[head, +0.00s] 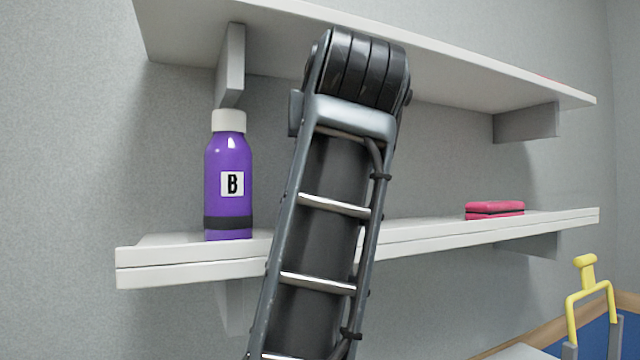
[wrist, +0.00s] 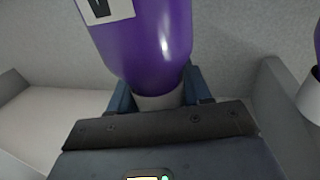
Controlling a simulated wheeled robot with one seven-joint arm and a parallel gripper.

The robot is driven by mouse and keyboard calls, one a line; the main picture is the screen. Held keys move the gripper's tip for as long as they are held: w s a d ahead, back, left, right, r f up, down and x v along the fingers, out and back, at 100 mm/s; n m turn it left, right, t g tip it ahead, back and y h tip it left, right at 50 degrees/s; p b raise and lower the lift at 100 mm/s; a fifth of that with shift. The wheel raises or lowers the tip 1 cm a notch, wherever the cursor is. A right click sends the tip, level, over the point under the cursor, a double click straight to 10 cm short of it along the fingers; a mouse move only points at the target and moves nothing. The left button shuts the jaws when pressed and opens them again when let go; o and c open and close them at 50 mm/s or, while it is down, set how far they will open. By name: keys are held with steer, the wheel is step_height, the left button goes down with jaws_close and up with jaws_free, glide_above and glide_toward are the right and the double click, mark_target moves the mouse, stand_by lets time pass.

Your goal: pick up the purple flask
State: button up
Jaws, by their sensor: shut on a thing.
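In the wrist view, my gripper (wrist: 160,98) is shut on a purple flask (wrist: 150,45), with one dark blue finger on each side near its white cap (wrist: 158,102). The flask appears cap-down in this picture. Part of a white label with a black mark shows at the top edge; I cannot read it. In the head view my arm hides my gripper and this flask. Another purple flask (head: 229,185), with a white cap and a "B" label, stands upright on the lower shelf at left. A purple, white-capped thing (wrist: 310,95) also shows at the wrist view's right edge.
The lower shelf (head: 190,265) and upper shelf (head: 450,55) have wall brackets, one bracket (head: 230,65) just above the standing flask. A pink and black block (head: 494,210) lies on the lower shelf at right. A yellow-handled object (head: 590,300) is at lower right.

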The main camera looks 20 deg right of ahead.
jaws_close()
steer(key=shift+r, duration=0.15)
